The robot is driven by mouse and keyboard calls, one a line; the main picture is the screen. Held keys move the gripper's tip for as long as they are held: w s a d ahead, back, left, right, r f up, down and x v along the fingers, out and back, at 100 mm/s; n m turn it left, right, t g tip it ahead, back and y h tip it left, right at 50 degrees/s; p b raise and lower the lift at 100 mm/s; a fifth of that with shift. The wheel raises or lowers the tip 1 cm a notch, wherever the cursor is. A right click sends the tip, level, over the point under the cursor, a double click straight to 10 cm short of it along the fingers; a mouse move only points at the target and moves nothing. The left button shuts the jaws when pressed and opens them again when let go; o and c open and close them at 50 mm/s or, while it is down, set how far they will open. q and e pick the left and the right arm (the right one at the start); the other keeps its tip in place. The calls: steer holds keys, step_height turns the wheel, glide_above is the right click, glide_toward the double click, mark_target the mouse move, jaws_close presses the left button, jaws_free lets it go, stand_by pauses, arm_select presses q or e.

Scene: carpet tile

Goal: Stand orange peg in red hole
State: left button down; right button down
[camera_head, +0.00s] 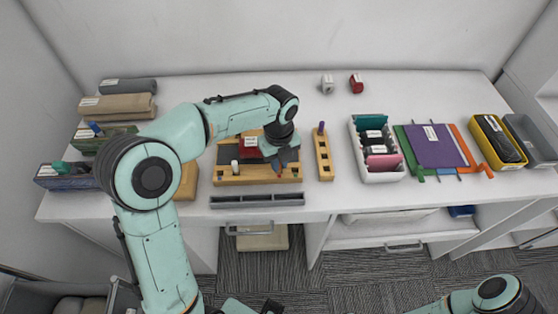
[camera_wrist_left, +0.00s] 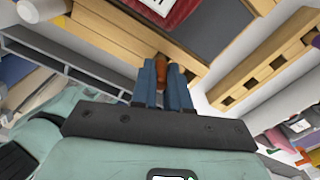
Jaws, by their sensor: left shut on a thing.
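My left gripper (camera_head: 281,166) is over the front right part of a wooden tray (camera_head: 228,180). It is shut on the orange peg (camera_wrist_left: 162,68), whose end shows between the blue-grey fingertips (camera_wrist_left: 164,80) in the left wrist view. The peg's lower end is close to the tray's front edge; I cannot tell whether it touches. A red panel with a white label (camera_head: 249,150) lies in the tray, partly hidden by my arm. A narrow wooden rack (camera_head: 324,167) with a purple peg (camera_head: 321,128) stands to the right. I cannot make out a red hole. My right gripper is not in view.
A grey sectioned tray (camera_head: 257,201) lies in front of the wooden tray. A white cylinder (camera_head: 235,166) stands at its left. A white bin (camera_head: 381,178), purple board (camera_head: 433,147) and yellow tray (camera_head: 497,139) stand at the right. The desk's back middle is mostly clear.

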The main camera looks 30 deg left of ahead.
arm_select(q)
steer(key=shift+f, duration=0.1)
steer(key=c, duration=1.1)
jaws_free()
step_height(320, 180, up, 12)
steer(key=p, duration=0.2)
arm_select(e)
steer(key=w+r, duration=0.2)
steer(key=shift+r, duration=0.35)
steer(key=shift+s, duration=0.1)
